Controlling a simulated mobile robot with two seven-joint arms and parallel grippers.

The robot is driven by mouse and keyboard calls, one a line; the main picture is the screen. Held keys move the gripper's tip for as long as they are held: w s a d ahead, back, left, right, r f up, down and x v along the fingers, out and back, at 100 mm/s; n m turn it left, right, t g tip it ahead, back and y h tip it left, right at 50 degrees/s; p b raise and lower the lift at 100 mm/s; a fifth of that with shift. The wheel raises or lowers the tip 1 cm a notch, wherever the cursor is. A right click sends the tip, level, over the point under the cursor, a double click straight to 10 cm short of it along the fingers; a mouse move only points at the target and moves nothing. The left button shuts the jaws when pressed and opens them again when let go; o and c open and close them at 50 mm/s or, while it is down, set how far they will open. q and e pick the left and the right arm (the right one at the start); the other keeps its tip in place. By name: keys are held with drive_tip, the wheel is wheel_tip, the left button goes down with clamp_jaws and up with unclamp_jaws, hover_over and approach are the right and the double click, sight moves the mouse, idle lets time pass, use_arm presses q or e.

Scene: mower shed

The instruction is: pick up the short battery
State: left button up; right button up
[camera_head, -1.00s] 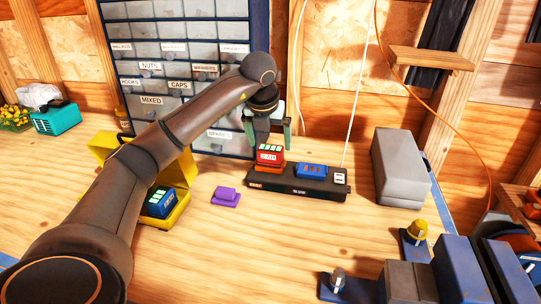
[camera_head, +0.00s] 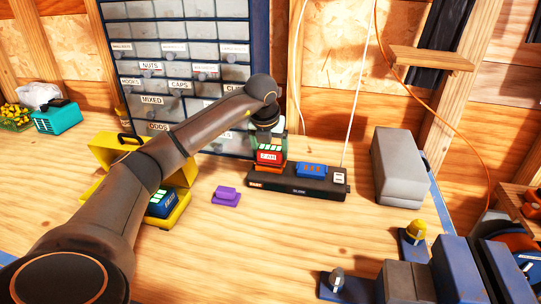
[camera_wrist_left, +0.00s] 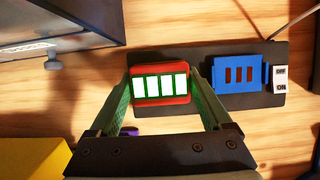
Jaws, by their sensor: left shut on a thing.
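A short red battery (camera_head: 269,157) with lit white-green bars and a "2 AH" label sits in the left slot of the black charger strip (camera_head: 318,192). It also shows in the wrist view (camera_wrist_left: 160,84). My left gripper (camera_head: 273,142) is over it from above, with its green fingers (camera_wrist_left: 162,88) on either side, shut on it. The battery is upright, with no clear gap above the charger. A blue part with dark slots (camera_head: 311,170) is in the charger's other slot. A taller blue battery (camera_head: 161,203) lies in the open yellow case (camera_head: 180,213), partly hidden by my arm.
A drawer cabinet (camera_head: 205,75) stands close behind the charger. A grey box (camera_head: 400,165) is to the right and a small purple block (camera_head: 226,194) to the left. Blue and grey blocks with knobs fill the front right. The middle front of the bench is clear.

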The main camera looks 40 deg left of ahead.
use_arm(q)
drive_tip(key=c, duration=0.7)
drive_tip(key=shift+r, duration=0.1)
drive_tip(key=shift+c, duration=0.5)
drive_tip(key=shift+r, duration=0.1)
